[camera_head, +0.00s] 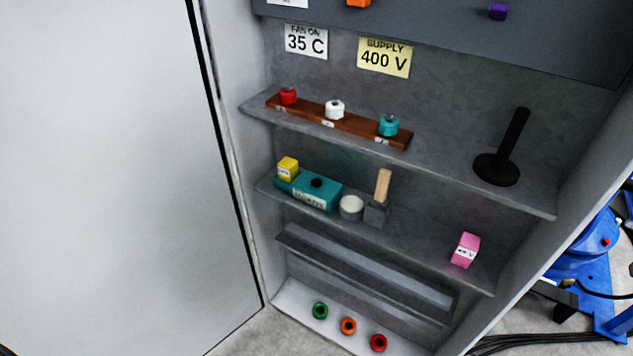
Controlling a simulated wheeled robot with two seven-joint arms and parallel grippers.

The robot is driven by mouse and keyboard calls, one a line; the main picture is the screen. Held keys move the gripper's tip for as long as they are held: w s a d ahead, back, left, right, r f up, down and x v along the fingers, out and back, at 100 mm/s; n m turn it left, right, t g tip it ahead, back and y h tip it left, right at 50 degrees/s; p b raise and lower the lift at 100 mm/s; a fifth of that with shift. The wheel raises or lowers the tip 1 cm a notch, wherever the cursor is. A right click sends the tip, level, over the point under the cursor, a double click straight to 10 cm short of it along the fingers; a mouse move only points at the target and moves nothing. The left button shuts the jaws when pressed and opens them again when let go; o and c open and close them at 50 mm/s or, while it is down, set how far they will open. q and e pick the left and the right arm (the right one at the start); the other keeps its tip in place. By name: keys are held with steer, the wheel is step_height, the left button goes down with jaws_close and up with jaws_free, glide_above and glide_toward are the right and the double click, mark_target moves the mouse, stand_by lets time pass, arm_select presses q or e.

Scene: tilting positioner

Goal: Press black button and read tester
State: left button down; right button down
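The teal tester (310,195) sits on the middle shelf of an open grey cabinet. A round black button (316,183) sits on its top. A pale label (309,200) is on its front face, and its text is too small to read. A yellow block (288,168) with a small label sits at the tester's left end. Nothing covers the black button. Neither of my grippers shows in the head view.
Beside the tester stand a white round pot (351,207) and a wooden-handled grey block (376,213). A pink block (465,250) is further right. The upper shelf (450,165) overhangs behind, with a black post (514,135). A white door panel (110,180) fills the left.

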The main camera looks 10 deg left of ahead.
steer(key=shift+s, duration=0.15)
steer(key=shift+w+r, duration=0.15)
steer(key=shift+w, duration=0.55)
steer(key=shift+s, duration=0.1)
